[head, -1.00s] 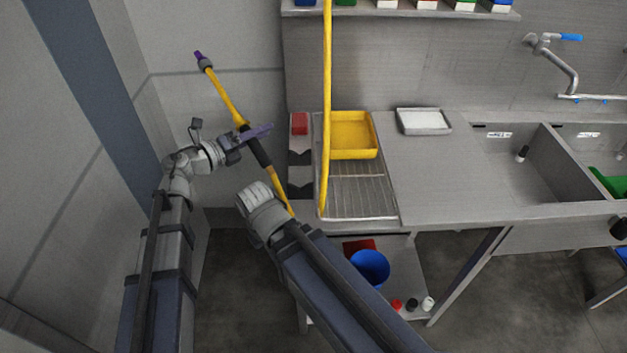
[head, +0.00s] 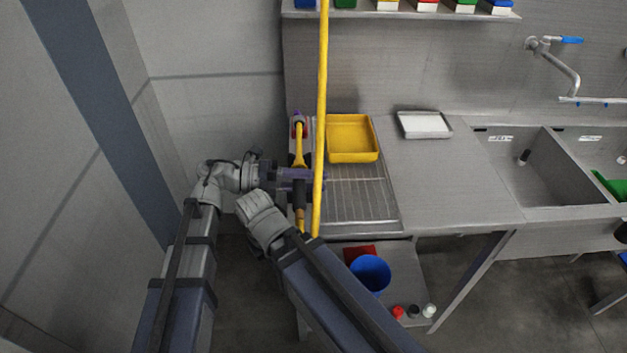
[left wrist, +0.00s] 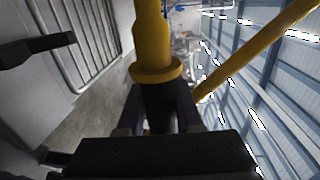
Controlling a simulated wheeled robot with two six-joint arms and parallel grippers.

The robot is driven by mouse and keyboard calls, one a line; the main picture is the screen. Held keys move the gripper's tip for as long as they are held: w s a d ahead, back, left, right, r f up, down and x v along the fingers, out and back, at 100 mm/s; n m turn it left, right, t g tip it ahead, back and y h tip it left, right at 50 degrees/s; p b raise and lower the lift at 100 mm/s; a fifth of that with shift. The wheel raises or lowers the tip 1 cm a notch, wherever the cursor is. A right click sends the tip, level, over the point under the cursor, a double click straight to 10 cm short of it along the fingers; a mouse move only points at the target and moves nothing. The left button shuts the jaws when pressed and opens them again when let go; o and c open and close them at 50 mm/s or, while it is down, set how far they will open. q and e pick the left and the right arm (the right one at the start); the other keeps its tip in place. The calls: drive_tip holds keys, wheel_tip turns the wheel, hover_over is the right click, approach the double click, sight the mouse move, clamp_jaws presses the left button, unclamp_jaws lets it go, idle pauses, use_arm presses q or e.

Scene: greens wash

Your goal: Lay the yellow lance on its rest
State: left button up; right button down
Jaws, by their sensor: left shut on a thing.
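The yellow lance (head: 299,147) is in my left gripper (head: 302,180), which is shut on its dark grip. The lance points away from me, with its far end over the strip at the counter's left edge. In the left wrist view the lance's yellow shaft and collar (left wrist: 155,70) stand out from the jaws. The rest's dark notched supports (head: 292,159) are on that strip, largely covered by lance and gripper. I cannot tell whether the lance touches them. My right forearm shows at the lower middle, but its gripper does not.
A yellow hose (head: 321,90) hangs from above beside the lance. A yellow tray (head: 375,157) and wire rack (head: 362,205) lie right of it. A white tray (head: 424,124) and sinks (head: 510,168) are farther right. A blue bucket (head: 370,272) stands on the lower shelf.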

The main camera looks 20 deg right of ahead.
use_arm(q)
wheel_tip(320, 180, down, 9)
drive_tip(key=b, duration=0.8)
drive_tip(key=shift+r+b, duration=0.2)
drive_tip(key=shift+b, duration=0.15)
drive_tip(key=o, duration=0.9)
drive_tip(key=shift+o, duration=0.2)
drive_tip(key=shift+w+a, duration=0.1)
drive_tip(key=shift+a, duration=0.05)
drive_tip(key=v, duration=0.7)
drive_tip(key=shift+a+p, duration=0.3)
drive_tip(key=shift+p, duration=0.15)
drive_tip(key=shift+w+r, duration=0.1)
